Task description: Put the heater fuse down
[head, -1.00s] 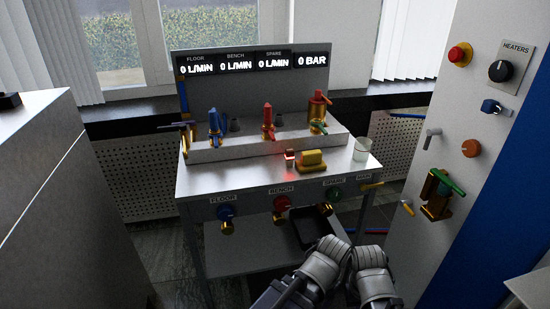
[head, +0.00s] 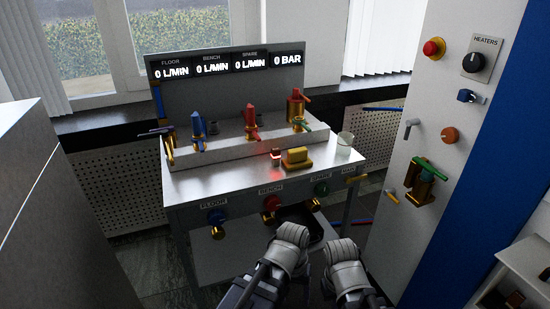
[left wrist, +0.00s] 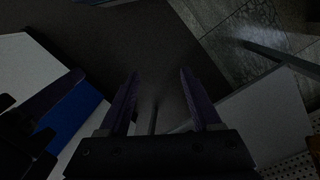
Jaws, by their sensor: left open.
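I cannot pick out a heater fuse for certain in either view. My left gripper (head: 288,250) is low in the middle of the head view, in front of the bench. In the left wrist view its two dark fingers (left wrist: 160,95) stand apart, with nothing seen held between them. My right gripper (head: 342,255) is just right of it, apart from it, and its fingers are hidden. The white panel marked HEATERS (head: 440,95) stands at the right, with a black knob (head: 477,62) and a red button (head: 433,48).
A metal bench (head: 215,183) with coloured valves stands ahead; a yellow block (head: 297,157) and a glass beaker (head: 345,141) are on it. A black tray (head: 312,226) is below. A white shelf unit (head: 525,255) is at lower right; a grey cabinet (head: 50,210) is at left.

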